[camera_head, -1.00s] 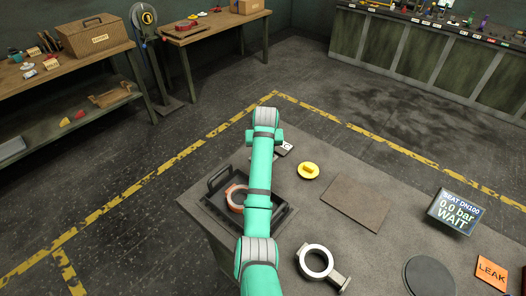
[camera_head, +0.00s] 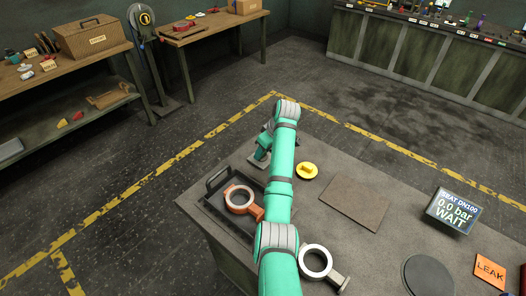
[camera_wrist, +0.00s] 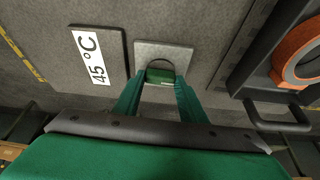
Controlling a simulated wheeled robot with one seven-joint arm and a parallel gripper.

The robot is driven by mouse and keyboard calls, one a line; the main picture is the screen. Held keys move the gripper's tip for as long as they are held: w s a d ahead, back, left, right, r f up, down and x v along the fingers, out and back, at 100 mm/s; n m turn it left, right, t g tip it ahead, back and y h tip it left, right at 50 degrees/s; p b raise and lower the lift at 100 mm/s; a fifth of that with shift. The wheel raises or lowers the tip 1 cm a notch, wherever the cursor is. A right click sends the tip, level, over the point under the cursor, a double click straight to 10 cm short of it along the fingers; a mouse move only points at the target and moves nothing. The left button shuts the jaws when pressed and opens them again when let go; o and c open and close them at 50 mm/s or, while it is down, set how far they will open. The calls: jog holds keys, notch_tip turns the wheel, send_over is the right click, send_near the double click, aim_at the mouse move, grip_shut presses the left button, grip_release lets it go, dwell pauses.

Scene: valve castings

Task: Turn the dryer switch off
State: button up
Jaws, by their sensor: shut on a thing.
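The switch (camera_wrist: 165,75) is a small green piece with faint pale marking, too small to read. It sits at the near edge of a light grey plate (camera_wrist: 180,49), below a dark rounded opening, in the wrist view. My gripper (camera_wrist: 160,84) has one teal finger on each side of the switch and is shut on it. In the head view my gripper (camera_head: 262,158) is low at the left corner of the bench, behind the tray, and the switch is hidden there by my arm.
A "45 °C" panel (camera_wrist: 92,57) lies left of the plate. A black handled tray (camera_head: 216,208) holds an orange ring casting (camera_head: 239,211). A yellow disc (camera_head: 307,171), a grey ring casting (camera_head: 315,276), a display (camera_head: 454,210) reading "WAIT" and an orange LEAK plate (camera_head: 489,271) are on the bench.

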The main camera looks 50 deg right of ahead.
jog(key=shift+d+n, duration=0.1)
jog(key=shift+n, duration=0.2)
dwell(0.4)
jog(key=o, duration=1.1)
jog(key=shift+c, duration=0.2)
jog(key=shift+r, duration=0.1)
jog(key=v, duration=1)
jog(key=shift+r, duration=0.35)
jog(key=shift+s, duration=0.1)
